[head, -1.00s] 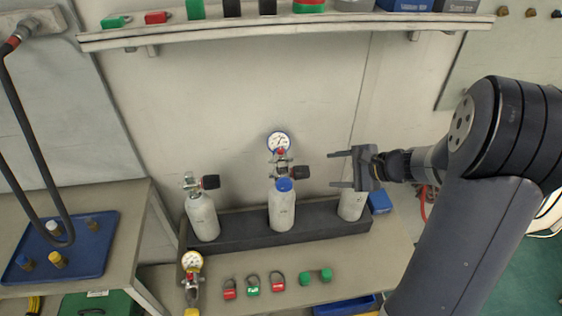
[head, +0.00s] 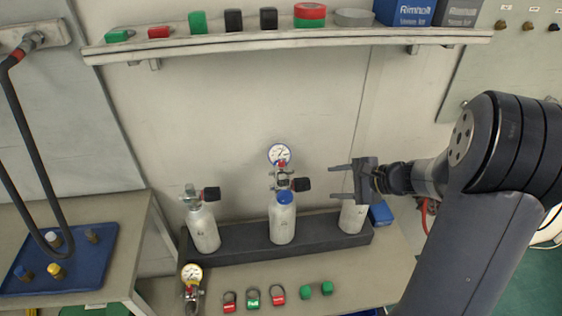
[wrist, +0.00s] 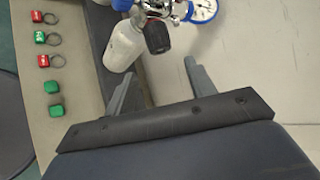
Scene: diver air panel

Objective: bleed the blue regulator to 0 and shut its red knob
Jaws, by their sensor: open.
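The blue regulator, with a blue-rimmed gauge (head: 279,154), sits on top of the middle cylinder (head: 283,222), which has a blue collar. A small red knob (head: 283,164) shows just below the gauge, and a black handwheel (head: 301,185) points right. In the wrist view the blue-rimmed gauge (wrist: 203,8) is at the top edge, partly cut off, and the black handwheel (wrist: 157,37) shows below it. The red knob is hard to make out there. My gripper (head: 336,182) is open and empty, to the right of the regulator and apart from it, in front of the right cylinder (head: 352,218).
A left cylinder (head: 204,232) stands in the dark rack (head: 262,248). A shelf (head: 290,44) runs above. The wall between shelf and cylinders is clear.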

